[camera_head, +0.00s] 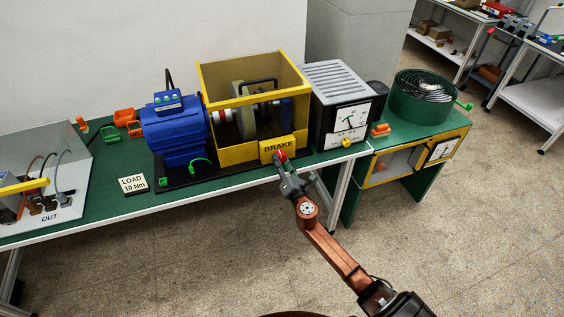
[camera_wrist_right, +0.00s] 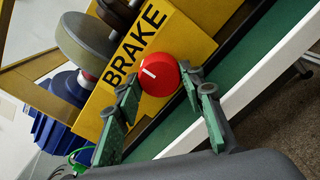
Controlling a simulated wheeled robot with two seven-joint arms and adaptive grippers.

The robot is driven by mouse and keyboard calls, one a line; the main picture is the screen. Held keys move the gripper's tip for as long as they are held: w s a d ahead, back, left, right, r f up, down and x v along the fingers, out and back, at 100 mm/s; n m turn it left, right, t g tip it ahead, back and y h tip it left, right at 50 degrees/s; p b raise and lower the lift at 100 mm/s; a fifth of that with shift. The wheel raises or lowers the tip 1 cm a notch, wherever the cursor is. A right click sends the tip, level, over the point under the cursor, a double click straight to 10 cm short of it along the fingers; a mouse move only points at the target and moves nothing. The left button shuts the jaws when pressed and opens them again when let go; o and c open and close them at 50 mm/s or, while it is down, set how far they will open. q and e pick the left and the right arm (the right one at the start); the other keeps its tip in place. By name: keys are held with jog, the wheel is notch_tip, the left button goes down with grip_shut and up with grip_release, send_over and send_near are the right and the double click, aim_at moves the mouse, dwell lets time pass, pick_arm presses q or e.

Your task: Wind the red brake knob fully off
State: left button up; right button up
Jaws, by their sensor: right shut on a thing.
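The red brake knob (camera_wrist_right: 159,74) sits on the yellow BRAKE plate (camera_wrist_right: 185,32) and carries a white pointer line. In the head view the knob (camera_head: 282,155) is at the lower right of the yellow frame, partly covered by my gripper. My right gripper (camera_head: 287,166) is at the knob; in the wrist view its green-padded fingers (camera_wrist_right: 163,92) stand on either side of the knob, shut on it. The contact of the pads with the knob is partly hidden. My left gripper is not in view.
A blue motor (camera_head: 178,130) stands left of the yellow brake frame (camera_head: 240,155). A grey meter box (camera_head: 340,82) stands to the right. The floor in front is clear.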

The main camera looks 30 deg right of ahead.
jog(key=shift+f, duration=0.1)
jog(key=o, duration=1.2)
jog(key=shift+c, duration=0.2)
jog(key=v, duration=1.2)
jog(key=s+d+f+m+g, duration=0.1)
jog(key=s+f+m+g, duration=0.15)
jog(key=f, duration=0.75)
jog(key=s+d+f+m+g, duration=0.1)
jog(key=s+f+m+g, duration=0.15)
jog(key=f, duration=0.75)
jog(key=s+d+f+m+g, duration=0.1)
jog(key=s+f+m+g, duration=0.2)
jog(key=f, duration=0.8)
jog(key=s+a+f+m+g+y, duration=0.25)
jog(key=s+f+m, duration=0.35)
jog(key=s+f, duration=1.1)
jog(key=s+a+f+m+g, duration=0.2)
jog(key=s+f, duration=0.3)
jog(key=s, duration=0.6)
jog(key=s+a+f+m+g+y, duration=0.1)
jog(key=s+f+m, duration=0.4)
jog(key=s, duration=0.6)
jog(key=s+a+f+m+g, duration=0.3)
jog(key=s+f, duration=0.3)
jog(key=s, duration=0.5)
jog(key=shift+a+f+g, duration=0.25)
jog(key=shift+a+g, duration=0.1)
jog(key=shift+a, duration=0.4)
